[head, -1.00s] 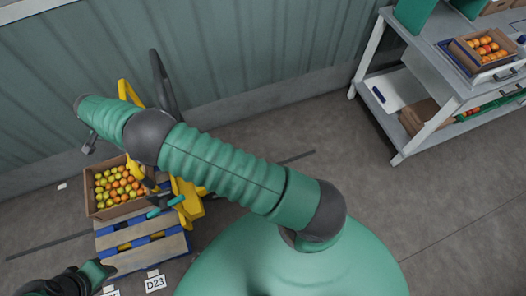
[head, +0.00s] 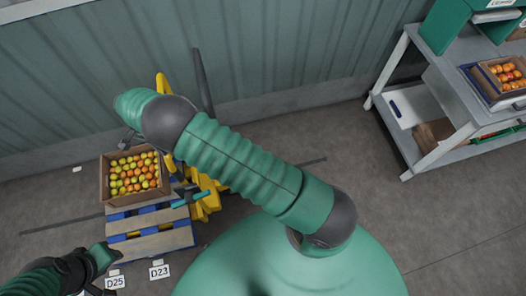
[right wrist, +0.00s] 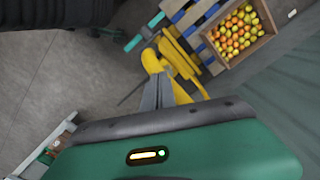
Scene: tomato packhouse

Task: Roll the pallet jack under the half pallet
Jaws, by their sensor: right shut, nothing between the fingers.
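The yellow pallet jack (head: 207,198) stands at the right side of the half pallet, partly hidden behind my right arm in the head view. Its yellow body also shows in the right wrist view (right wrist: 180,60). The half pallet (head: 150,243), with wood slats and blue parts, lies on the floor at lower left. A cardboard crate of tomatoes (head: 104,185) sits on it. My right gripper (right wrist: 167,92) is shut and empty, in front of the jack's yellow part in the right wrist view; contact is unclear. My left gripper (head: 100,257) is at lower left, its fingers unclear.
A corrugated wall (head: 300,60) runs behind the jack and pallet. A grey shelf table (head: 450,90) with a tomato crate stands at the right. Floor tags D23 (head: 160,272) and D25 (head: 114,282) lie before the pallet. The floor between pallet and table is largely clear.

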